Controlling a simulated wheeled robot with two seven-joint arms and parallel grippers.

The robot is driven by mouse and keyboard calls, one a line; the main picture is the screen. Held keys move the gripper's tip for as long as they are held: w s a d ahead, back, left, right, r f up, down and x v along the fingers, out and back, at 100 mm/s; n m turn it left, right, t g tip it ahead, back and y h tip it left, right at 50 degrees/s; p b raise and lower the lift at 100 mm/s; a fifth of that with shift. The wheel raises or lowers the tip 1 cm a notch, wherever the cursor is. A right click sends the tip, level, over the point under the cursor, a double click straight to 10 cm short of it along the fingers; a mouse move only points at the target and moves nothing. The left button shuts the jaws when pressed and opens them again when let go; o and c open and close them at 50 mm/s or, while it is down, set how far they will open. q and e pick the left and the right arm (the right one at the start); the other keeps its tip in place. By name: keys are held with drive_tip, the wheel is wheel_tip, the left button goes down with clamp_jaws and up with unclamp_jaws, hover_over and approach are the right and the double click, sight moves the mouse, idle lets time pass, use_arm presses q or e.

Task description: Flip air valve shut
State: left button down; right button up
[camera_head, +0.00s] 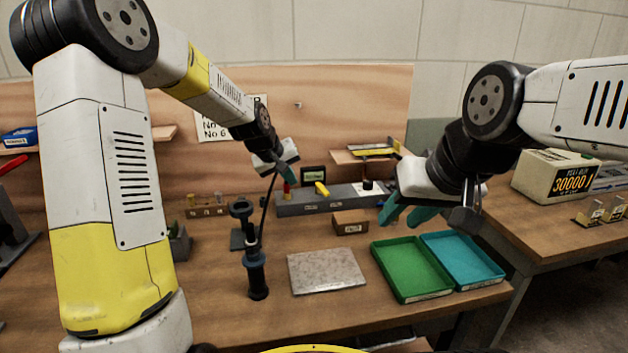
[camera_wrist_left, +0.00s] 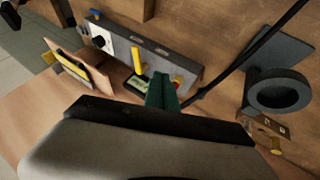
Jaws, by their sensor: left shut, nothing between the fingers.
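A yellow lever (camera_head: 321,188) sits on a long grey box (camera_head: 340,200) at the back of the bench. In the left wrist view the yellow lever (camera_wrist_left: 137,61) stands up from the grey box's face (camera_wrist_left: 152,65). My left gripper (camera_head: 281,176) is shut and empty near the left end of the box, to the left of the yellow lever and apart from it. Its teal fingers (camera_wrist_left: 162,92) show below the box in the wrist view. A red piece (camera_head: 286,188) is just under the left fingertips. My right gripper (camera_head: 404,216) is open and empty above the green tray.
A green tray (camera_head: 410,268) and a blue tray (camera_head: 462,260) lie at the right of the bench. A grey plate (camera_head: 327,271) lies in the middle. A dark upright tool (camera_head: 256,270) with a thin hose stands left of it. A small brown box (camera_head: 350,222) is before the grey box.

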sight(322, 193)
use_arm(q)
drive_tip(key=shift+w+d+f, duration=0.1)
drive_tip(key=shift+w+f, duration=0.1)
drive_tip(key=shift+w, duration=0.45)
drive_tip(key=w+d+f, duration=0.6)
drive_tip(key=f, duration=0.2)
drive_tip(key=shift+w+d, duration=0.3)
drive_tip(key=shift+d, duration=0.1)
